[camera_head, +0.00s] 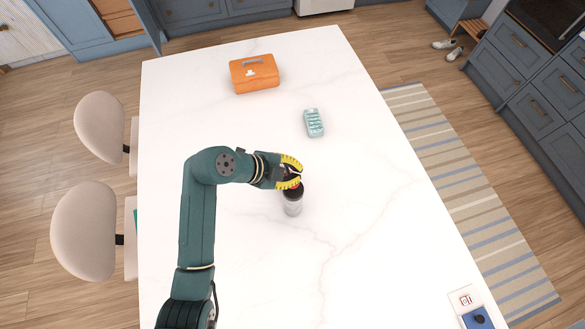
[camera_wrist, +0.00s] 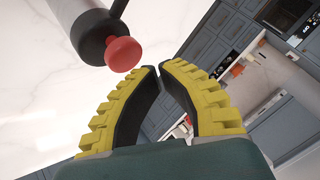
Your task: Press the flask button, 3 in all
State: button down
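The flask (camera_head: 293,208) stands upright on the white table, with a clear-grey body and a black lid. In the wrist view its black lid (camera_wrist: 90,36) and red button (camera_wrist: 123,54) show at the upper left, with the body cut off by the frame edge. My gripper (camera_head: 302,175) is above the flask's top in the head view, and its yellow fingers partly cover the lid and button there. In the wrist view my gripper (camera_wrist: 159,67) has its fingertips almost together with nothing between them. The button lies just left of the tips and looks apart from them.
An orange case (camera_head: 255,76) with a grey handle and a pale green tray-like item (camera_head: 314,123) stand farther back on the table. A blue item (camera_head: 477,318) lies at the lower right. The marble tabletop (camera_head: 390,215) around the flask is clear. Two chairs stand at left.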

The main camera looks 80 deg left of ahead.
dwell(0.3)
jog(key=shift+f+b, duration=0.45)
jog(key=shift+b, duration=0.05)
jog(key=shift+f+b, duration=0.95)
jog(key=shift+f, duration=0.2)
dwell(1.0)
jog(key=shift+r+p, duration=1.05)
jog(key=shift+r, duration=0.5)
notch_tip(320, 180, up, 5)
jog(key=p, duration=0.3)
jog(key=shift+r, duration=0.1)
